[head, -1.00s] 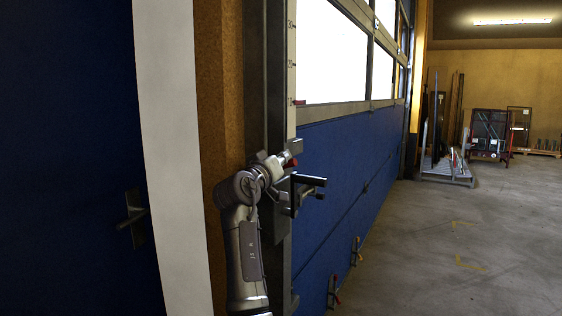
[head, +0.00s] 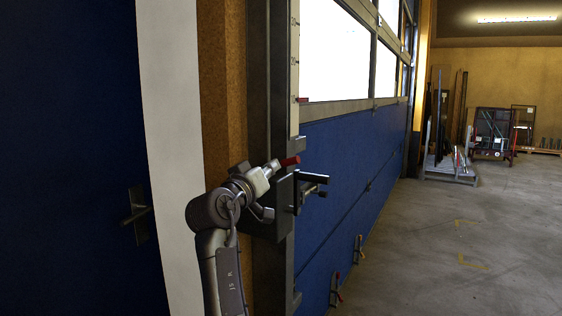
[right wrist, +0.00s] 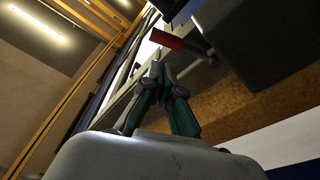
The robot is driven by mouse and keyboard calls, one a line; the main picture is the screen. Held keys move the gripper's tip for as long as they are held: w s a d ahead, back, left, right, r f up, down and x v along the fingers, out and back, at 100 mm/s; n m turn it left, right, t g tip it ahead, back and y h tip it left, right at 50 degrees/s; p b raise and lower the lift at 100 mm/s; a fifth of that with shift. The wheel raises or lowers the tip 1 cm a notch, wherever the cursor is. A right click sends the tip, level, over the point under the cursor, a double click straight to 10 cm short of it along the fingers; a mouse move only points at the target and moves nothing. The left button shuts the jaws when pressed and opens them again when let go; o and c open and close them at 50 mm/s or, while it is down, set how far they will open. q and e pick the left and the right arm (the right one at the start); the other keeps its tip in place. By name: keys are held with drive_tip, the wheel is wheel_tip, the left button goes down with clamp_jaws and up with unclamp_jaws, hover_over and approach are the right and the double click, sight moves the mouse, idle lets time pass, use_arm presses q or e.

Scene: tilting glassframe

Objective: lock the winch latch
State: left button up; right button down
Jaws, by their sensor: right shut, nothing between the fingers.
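The winch (head: 283,212) is a dark box on the grey door post, with a black crank (head: 310,178) on its right side. The latch has a red handle (head: 290,161), which sticks out to the right at the top of the winch. My right gripper (head: 272,168) is beside the latch, on its left in the head view, and shut on nothing. In the right wrist view the closed fingertips (right wrist: 158,62) are just below the red handle (right wrist: 165,39). I cannot tell whether they touch it. The dark winch box (right wrist: 262,40) fills the upper right there. My left gripper is out of view.
A blue sectional door (head: 350,150) with windows extends to the right of the post. A blue door with a handle (head: 137,213) is at the left. The concrete floor (head: 430,240) at the right is clear, with racks (head: 450,165) farther back.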

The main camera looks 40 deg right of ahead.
drive_tip(key=v, duration=0.4)
drive_tip(key=shift+r, duration=0.1)
drive_tip(key=shift+w, duration=0.1)
